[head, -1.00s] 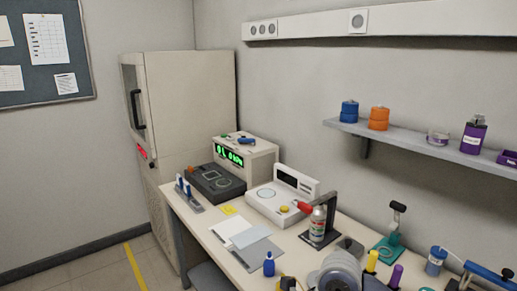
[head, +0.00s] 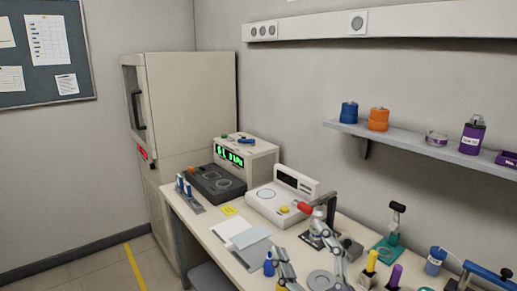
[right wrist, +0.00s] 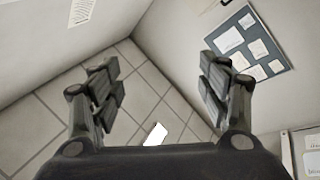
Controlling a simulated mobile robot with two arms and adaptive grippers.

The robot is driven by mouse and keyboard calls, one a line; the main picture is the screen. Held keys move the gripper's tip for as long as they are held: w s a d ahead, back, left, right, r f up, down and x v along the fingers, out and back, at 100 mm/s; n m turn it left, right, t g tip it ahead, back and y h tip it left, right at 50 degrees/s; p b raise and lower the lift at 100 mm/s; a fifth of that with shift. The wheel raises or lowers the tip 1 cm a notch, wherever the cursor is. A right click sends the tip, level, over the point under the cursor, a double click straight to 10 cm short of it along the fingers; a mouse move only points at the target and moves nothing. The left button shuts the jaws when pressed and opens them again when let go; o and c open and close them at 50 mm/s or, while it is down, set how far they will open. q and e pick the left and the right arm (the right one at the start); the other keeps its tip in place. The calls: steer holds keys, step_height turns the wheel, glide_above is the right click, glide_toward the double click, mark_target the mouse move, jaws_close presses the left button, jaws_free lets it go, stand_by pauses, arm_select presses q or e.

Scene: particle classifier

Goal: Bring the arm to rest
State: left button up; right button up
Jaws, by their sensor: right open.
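My right gripper (head: 299,240) stands in the lower middle of the head view, over the front of the workbench, with its fingers spread and pointing up. In the right wrist view the same gripper (right wrist: 160,78) is open. Nothing is between its fingers, only floor tiles and wall beyond. My left gripper is not in view.
A shelf (head: 430,150) hangs on the wall. A tall cabinet (head: 190,110) stands behind. Open floor (head: 95,274) lies at left.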

steer(key=s+d+f+m+g+h, duration=0.2)
steer(key=d+f+m+g+h, duration=0.3)
steer(key=f, duration=0.6)
steer(key=s+d+f+m+g+h, duration=0.25)
steer(key=d+f+m+h, duration=0.35)
steer(key=f, duration=0.5)
steer(key=s+d+f+g+y, duration=0.1)
steer(key=s+f+g, duration=0.5)
steer(key=s, duration=0.4)
steer(key=s+f+g+y, duration=0.2)
steer(key=s+f+g, duration=0.3)
steer(key=s+f, duration=0.4)
step_height(320, 180, down, 24)
steer(key=s, duration=0.2)
steer(key=s+d+f+g, duration=0.2)
steer(key=s+d+f, duration=0.1)
steer(key=s+f, duration=1.3)
steer(key=shift+s+d+f+h, duration=0.2)
steer(key=shift+s+h, duration=0.1)
steer(key=shift+s, duration=0.1)
